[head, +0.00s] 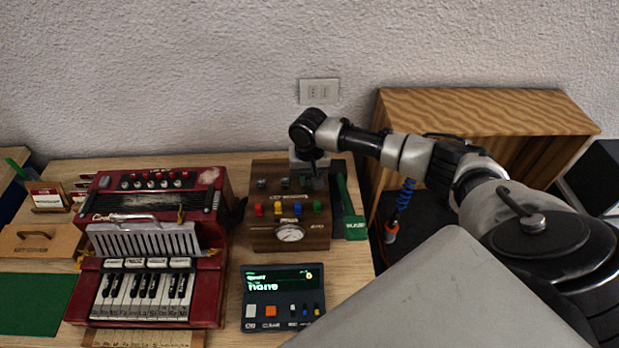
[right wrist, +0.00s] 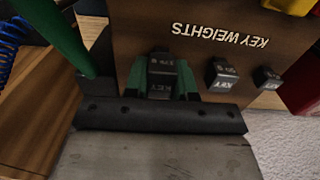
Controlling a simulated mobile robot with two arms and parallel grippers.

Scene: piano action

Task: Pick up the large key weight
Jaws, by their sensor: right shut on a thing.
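The large key weight (right wrist: 160,78) is a dark block with pale lettering, in the slot row of a brown wooden box (head: 264,236) marked KEY WEIGHTS. My right gripper (right wrist: 161,70) has its green fingers on either side of this weight and is shut on it. The weight looks seated at the box; I cannot tell whether it is lifted. In the head view my right gripper (head: 314,172) reaches down at the box's back right and hides the weight. Two other key weights, one (right wrist: 222,74) and another (right wrist: 267,78), stand beside it. My left gripper is not in view.
A green-handled item (head: 349,208) stands close to the box's right side. Coloured knobs (head: 297,208) and a dial (head: 290,233) are on the box front. A red accordion (head: 217,275) stands to the left, a dark display unit (head: 283,297) in front.

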